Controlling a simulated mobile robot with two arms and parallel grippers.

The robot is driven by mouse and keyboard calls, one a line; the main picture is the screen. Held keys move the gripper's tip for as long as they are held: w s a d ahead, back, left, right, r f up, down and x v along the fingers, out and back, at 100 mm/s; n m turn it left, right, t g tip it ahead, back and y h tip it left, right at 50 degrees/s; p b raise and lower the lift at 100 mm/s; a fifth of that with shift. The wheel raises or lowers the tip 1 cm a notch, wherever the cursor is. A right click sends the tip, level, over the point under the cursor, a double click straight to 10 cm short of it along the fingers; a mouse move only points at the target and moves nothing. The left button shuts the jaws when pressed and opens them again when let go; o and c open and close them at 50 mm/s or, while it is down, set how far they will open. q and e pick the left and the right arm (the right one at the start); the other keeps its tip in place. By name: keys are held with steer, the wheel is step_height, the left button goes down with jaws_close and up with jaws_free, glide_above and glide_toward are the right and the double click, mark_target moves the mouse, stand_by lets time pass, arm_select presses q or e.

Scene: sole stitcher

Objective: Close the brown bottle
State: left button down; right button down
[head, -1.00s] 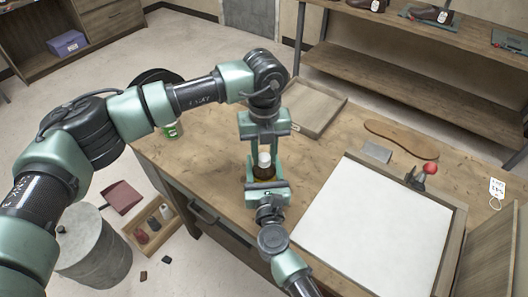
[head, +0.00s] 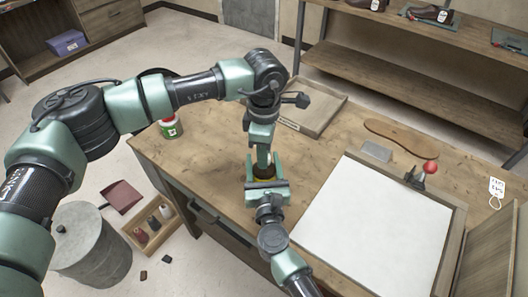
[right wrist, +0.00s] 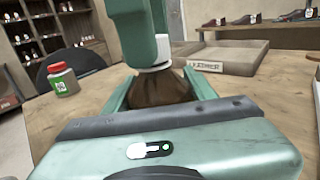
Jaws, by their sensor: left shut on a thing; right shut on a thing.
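The brown bottle (right wrist: 165,88) stands upright on the workbench, with its white cap (right wrist: 150,67) on top of the neck. I cannot tell how tightly the cap sits. My left gripper (head: 263,158) comes down from above, seen edge-on, and is shut on the cap, hiding most of it in the head view. My right gripper (head: 266,183) reaches in from the front and is shut around the bottle's body. Its two fingers lie on either side of the bottle in the right wrist view (right wrist: 163,98). The bottle is mostly hidden in the head view.
A green and white bottle with a red cap (head: 171,127) stands at the bench's left edge. A wooden tray (head: 318,108) lies behind the grippers. A white board (head: 370,225), a brown sole (head: 400,138) and a red-knobbed tool (head: 430,168) occupy the right side.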

arm_select(q)
steer(key=m, duration=0.2)
steer(key=shift+m, duration=0.3)
steer(key=c, duration=1.1)
jaws_free()
steer(key=shift+r, duration=2.3)
steer(key=shift+c, duration=0.4)
